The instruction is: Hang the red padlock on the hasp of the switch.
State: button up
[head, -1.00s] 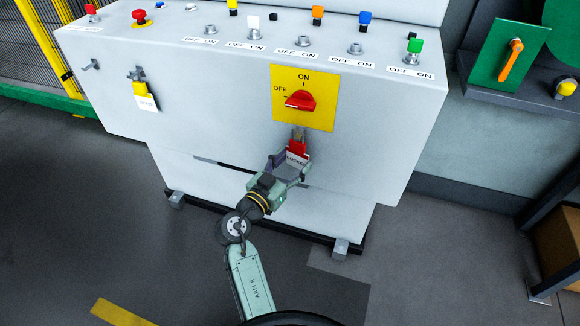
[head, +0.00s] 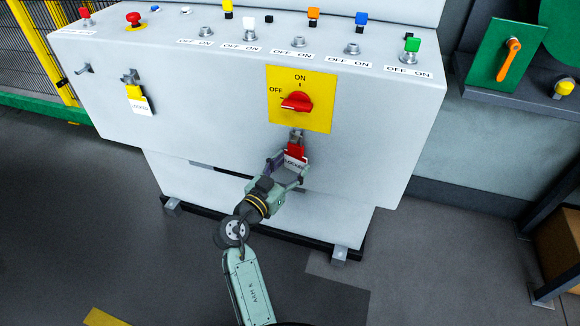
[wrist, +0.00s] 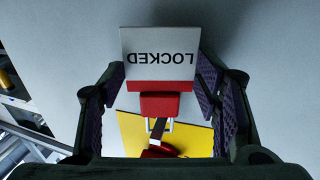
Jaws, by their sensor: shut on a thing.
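The red padlock (head: 295,150) hangs upright with a white LOCKED tag (head: 293,163) on its lower part. My gripper (head: 288,169) is shut on it from below. In the wrist view the red padlock body (wrist: 160,104) and its tag (wrist: 160,55) lie between the two fingers. The red switch (head: 297,102) sits on a yellow plate (head: 315,120), with its pointer towards OFF. The small metal hasp (head: 297,136) is just below the plate, directly above the padlock. The shackle is at the hasp, but I cannot tell whether it passes through it.
The grey cabinet (head: 220,120) carries a row of coloured buttons and toggles along its top. A green panel with an orange handle (head: 510,58) is at right.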

jog(key=o, duration=1.1)
